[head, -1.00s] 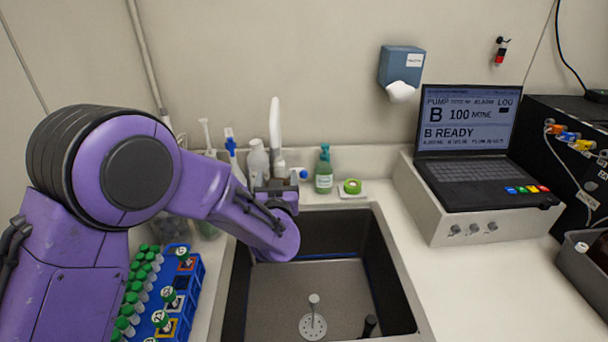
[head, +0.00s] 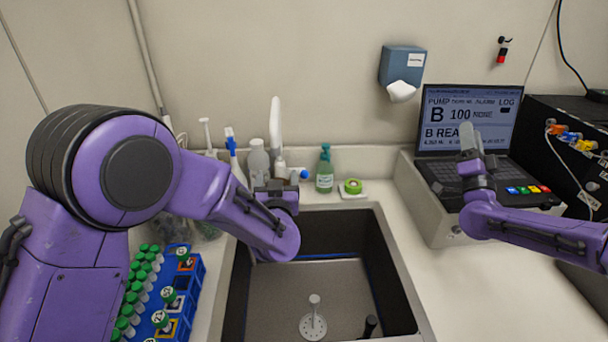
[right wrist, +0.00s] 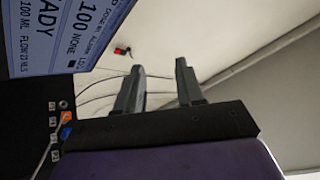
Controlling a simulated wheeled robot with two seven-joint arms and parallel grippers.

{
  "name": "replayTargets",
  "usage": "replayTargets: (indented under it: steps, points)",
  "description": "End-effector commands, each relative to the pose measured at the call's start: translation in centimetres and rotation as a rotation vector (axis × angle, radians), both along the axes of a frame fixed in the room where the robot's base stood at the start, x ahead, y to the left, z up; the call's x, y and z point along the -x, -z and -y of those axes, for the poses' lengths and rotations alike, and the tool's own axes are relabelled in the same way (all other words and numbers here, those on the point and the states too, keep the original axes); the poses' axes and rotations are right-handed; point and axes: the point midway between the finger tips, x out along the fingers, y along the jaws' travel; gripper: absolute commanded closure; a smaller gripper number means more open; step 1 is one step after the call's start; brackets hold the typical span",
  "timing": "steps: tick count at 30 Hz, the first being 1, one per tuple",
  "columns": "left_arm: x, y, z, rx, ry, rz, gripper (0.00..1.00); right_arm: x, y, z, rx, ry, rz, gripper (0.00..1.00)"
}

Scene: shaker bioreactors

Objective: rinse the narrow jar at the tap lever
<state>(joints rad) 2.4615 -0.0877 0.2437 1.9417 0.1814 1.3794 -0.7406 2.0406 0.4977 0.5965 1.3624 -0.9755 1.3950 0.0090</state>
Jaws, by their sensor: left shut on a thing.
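My left gripper (head: 277,184) is at the back edge of the sink, low in front of the white tap with its tall upright lever (head: 275,125). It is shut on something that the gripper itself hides. I cannot make out the narrow jar for certain in either view. A blue-ended part (head: 303,174) of the tap shows just right of the gripper. My right gripper (head: 468,142) is raised in front of the laptop. In the right wrist view its two fingers (right wrist: 160,85) stand apart with nothing between them.
The sink (head: 290,290) holds an upright drain post (head: 314,303). The counter right of the sink is clear.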

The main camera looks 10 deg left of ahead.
Motion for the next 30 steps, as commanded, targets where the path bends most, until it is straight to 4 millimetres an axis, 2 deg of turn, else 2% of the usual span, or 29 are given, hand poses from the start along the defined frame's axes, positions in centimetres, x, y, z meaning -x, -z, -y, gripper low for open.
replayTargets:
  steps: [1, 6, 9, 12, 16, 21, 26, 30]
  points:
    - [0.0, -0.1, 0.0, 0.000, 0.000, 0.001, 0.79, 0.2, 0.8, -3.4, 0.032, -0.038, -0.014, 0.62]
    - [0.0, -0.1, 0.0, 0.000, 0.000, 0.001, 0.79, 1.9, 4.6, -13.6, 0.552, -0.112, -0.020, 0.62]
    - [0.0, -0.1, 0.0, 0.000, 0.000, 0.001, 0.79, 3.8, 7.2, -19.1, 0.848, -0.161, 0.036, 0.62]
    - [0.0, -0.1, 0.0, 0.000, 0.000, 0.001, 0.79, 6.1, 9.9, -23.6, 1.113, -0.203, 0.127, 0.62]
    - [0.0, -0.1, 0.0, 0.000, 0.000, 0.001, 0.79, 8.6, 12.5, -27.5, 1.361, -0.240, 0.252, 0.62]
    - [0.0, -0.1, 0.0, 0.000, 0.000, 0.001, 0.79, 10.1, 14.0, -29.5, 1.499, -0.256, 0.340, 0.62]
    - [0.0, 0.0, 0.0, 0.000, 0.000, 0.001, 0.79, 9.0, 14.2, -31.3, 1.509, -0.257, 0.349, 0.62]
    - [0.0, -0.1, 0.0, 0.001, 0.000, 0.001, 0.79, 7.1, 14.2, -34.1, 1.507, -0.256, 0.348, 0.62]
